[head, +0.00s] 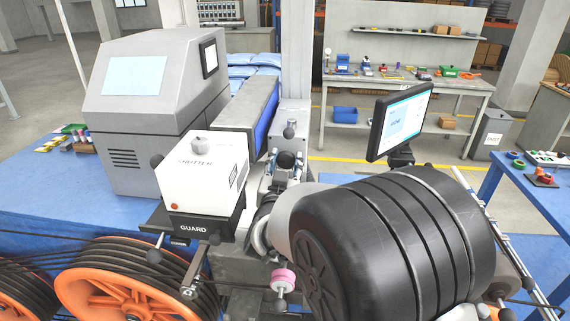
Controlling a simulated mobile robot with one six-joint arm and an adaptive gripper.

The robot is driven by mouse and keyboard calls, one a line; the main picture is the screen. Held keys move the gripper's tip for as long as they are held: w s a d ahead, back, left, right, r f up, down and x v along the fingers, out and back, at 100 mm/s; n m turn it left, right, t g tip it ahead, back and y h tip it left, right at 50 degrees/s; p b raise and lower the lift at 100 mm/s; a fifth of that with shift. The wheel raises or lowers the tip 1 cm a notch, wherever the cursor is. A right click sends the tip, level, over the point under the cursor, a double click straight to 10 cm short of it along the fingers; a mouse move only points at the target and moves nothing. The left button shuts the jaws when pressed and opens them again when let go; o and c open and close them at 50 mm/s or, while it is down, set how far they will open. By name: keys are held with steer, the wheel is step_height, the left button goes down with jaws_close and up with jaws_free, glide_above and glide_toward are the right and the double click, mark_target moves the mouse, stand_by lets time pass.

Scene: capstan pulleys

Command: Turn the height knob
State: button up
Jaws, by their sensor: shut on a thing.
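No knob carries a readable height label, so I cannot tell which one is the height knob. A dark round knob (290,129) stands upright on top of the grey metal assembly in the middle. A pale knob (200,141) sits on top of the white SHUTTER box (210,168). A pink wheel (284,279) is low in the middle, left of the big black capstan drum (330,245). My gripper cannot be made out in the head view, so its place relative to these knobs does not show.
A black GUARD block (194,228) sits under the white box. Orange pulleys (110,285) with dark cable fill the lower left. A tilted monitor (398,120) stands behind the drum. A grey console (150,105) is at the back left. A workbench (405,82) stands farther back.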

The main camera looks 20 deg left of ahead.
steer(key=shift+f+m+b, duration=0.1)
steer(key=shift+m+b, duration=0.3)
steer(key=shift+b, duration=0.3)
steer(key=o, duration=1.1)
steer(key=v, duration=1.2)
steer(key=shift+d, duration=0.1)
